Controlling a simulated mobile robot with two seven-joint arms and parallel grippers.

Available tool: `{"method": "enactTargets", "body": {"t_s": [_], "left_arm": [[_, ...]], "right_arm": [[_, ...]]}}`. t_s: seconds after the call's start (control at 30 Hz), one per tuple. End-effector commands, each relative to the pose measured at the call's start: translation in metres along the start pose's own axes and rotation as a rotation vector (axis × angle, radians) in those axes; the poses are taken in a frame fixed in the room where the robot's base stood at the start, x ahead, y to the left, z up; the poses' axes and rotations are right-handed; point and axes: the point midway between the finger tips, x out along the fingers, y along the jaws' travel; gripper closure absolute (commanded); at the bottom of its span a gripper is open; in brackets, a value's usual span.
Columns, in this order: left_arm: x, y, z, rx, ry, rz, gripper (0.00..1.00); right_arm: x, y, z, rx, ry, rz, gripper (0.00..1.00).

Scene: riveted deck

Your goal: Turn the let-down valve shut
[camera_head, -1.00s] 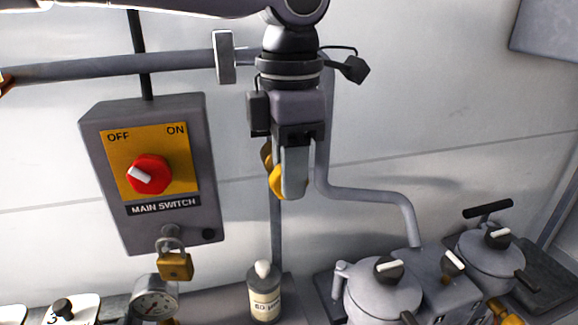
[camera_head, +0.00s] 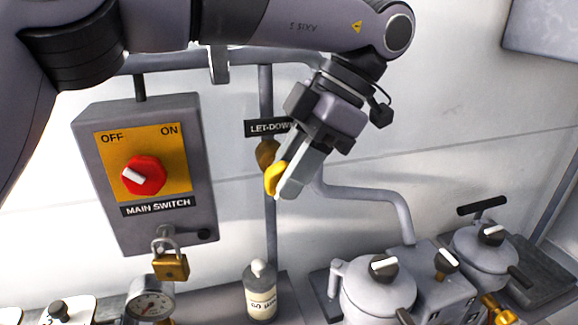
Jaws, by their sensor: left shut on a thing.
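The let-down valve's brass body (camera_head: 266,152) sits on a thin vertical pipe, under a black sign (camera_head: 263,128) that reads LET-DOWN and is partly covered by my gripper. Its yellow handle (camera_head: 273,180) slants just below the body. My left gripper (camera_head: 288,181) comes in from the upper right, tilted with its fingers pointing down and left, and is shut on the yellow handle. The fingers hide much of the handle, so its exact angle is hard to tell. My right gripper is not in view.
A grey main switch box (camera_head: 205,215) with a red knob (camera_head: 144,175) and a hanging brass padlock (camera_head: 170,267) is left of the valve. A bottle (camera_head: 261,292) stands below it. A bent pipe (camera_head: 365,193) and grey lidded pots (camera_head: 378,297) are at right.

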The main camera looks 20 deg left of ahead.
Motion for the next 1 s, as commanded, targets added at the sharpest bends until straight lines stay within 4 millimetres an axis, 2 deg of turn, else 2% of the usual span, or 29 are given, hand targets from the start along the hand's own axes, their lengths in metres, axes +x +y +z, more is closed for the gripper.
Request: {"method": "enactTargets", "body": {"t_s": [0.3, 0.77, 0.8, 0.83, 1.0], "left_arm": [[-0.0008, 0.0002, 0.0008, -0.002, 0.062, 0.003, 0.98], [-0.0007, 0.0002, 0.0007, -0.001, 0.067, 0.001, 0.98], [-0.0007, 0.0002, 0.0007, -0.001, 0.067, 0.001, 0.54], [-0.0007, 0.0002, 0.0007, -0.001, 0.067, 0.001, 0.47], [-0.0004, 0.0001, 0.0009, 0.0, 0.068, 0.0, 0.47]], "right_arm": [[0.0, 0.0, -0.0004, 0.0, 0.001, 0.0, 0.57], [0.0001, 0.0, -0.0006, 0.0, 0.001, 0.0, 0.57], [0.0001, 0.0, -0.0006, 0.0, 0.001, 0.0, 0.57], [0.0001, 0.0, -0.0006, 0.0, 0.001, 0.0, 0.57], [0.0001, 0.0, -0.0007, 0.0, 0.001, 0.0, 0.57]]}}
